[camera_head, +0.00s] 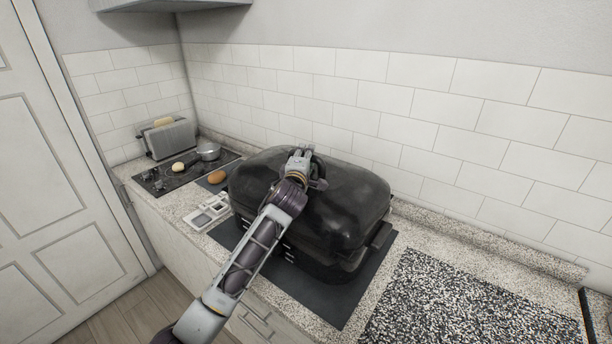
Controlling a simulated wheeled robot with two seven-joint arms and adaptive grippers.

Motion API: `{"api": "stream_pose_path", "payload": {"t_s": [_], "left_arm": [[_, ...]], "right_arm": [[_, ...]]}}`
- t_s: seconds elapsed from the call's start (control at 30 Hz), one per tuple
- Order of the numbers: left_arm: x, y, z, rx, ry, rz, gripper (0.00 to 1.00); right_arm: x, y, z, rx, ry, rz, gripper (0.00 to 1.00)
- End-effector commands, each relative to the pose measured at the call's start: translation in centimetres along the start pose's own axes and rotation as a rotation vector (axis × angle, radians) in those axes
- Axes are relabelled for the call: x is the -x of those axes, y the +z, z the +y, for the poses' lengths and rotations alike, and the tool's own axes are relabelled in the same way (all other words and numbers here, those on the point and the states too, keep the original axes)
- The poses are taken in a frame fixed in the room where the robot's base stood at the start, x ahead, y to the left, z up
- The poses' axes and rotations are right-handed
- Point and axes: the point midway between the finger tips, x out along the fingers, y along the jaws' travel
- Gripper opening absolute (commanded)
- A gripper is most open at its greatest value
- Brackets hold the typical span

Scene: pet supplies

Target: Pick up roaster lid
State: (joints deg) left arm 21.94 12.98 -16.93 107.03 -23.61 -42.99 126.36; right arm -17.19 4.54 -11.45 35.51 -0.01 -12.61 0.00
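The black roaster (330,262) stands on the counter in the middle of the view. Its domed, glossy black lid (352,198) sits on top and looks level on the base. My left arm reaches up from the bottom, and my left gripper (300,158) is over the top of the lid, at a dark handle (320,168) there. The gripper and wrist hide most of the handle. I cannot tell whether the fingers are closed around it. My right gripper is not in view.
A dark mat (338,305) lies under the roaster. To the left are a white divided tray (208,213), a brown round item (217,177), a cooktop (160,178) with a small pot (208,151), and a toaster (170,138). A speckled board (450,305) lies to the right. A tiled wall stands behind.

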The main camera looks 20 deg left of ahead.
Motion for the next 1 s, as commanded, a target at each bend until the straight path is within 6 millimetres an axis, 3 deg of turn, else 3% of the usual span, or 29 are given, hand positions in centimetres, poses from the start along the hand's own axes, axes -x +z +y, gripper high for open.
{"api": "stream_pose_path", "payload": {"t_s": [0.03,0.23,1.0], "left_arm": [[0.01,0.0,0.0,0.0,0.0,0.0,0.25],[0.01,0.01,-0.02,0.0,0.0,0.0,0.0],[0.02,0.0,0.6,0.0,0.006,0.0,0.0]], "right_arm": [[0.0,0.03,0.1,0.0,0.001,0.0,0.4],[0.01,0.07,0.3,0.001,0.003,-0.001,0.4],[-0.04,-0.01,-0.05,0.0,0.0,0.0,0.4]]}}
